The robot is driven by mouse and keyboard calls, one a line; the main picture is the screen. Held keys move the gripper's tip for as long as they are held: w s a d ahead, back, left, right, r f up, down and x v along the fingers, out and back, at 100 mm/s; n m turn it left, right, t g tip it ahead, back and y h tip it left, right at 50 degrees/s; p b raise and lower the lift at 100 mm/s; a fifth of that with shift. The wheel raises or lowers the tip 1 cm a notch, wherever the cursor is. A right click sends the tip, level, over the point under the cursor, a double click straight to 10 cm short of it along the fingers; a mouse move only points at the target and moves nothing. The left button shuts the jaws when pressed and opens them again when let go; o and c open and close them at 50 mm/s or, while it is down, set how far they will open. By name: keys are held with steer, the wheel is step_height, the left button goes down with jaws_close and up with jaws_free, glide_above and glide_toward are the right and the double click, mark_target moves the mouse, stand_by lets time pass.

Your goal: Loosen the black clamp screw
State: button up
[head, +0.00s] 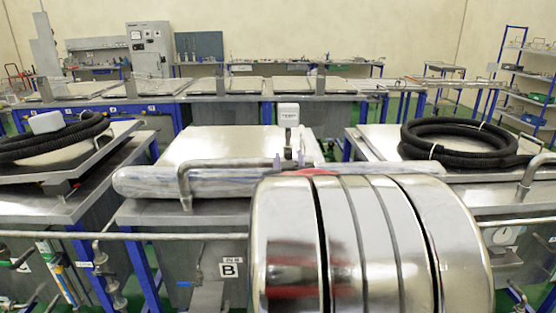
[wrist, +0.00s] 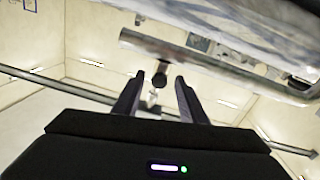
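In the wrist view, my gripper (wrist: 159,82) has its two dark fingers apart, pointing up the picture. I cannot make out the screw there.
In the head view, a long wrapped horizontal cylinder (head: 150,182) crosses the bench in front of a metal lid (head: 215,145). A white box on a stem (head: 288,112) stands behind it. A black coiled hose (head: 455,142) lies at right. A thin rail (head: 150,235) runs along the front.

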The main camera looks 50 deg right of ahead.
steer(key=shift+c, duration=0.3)
steer(key=c, duration=0.9)
steer(key=shift+a, duration=0.15)
jaws_close()
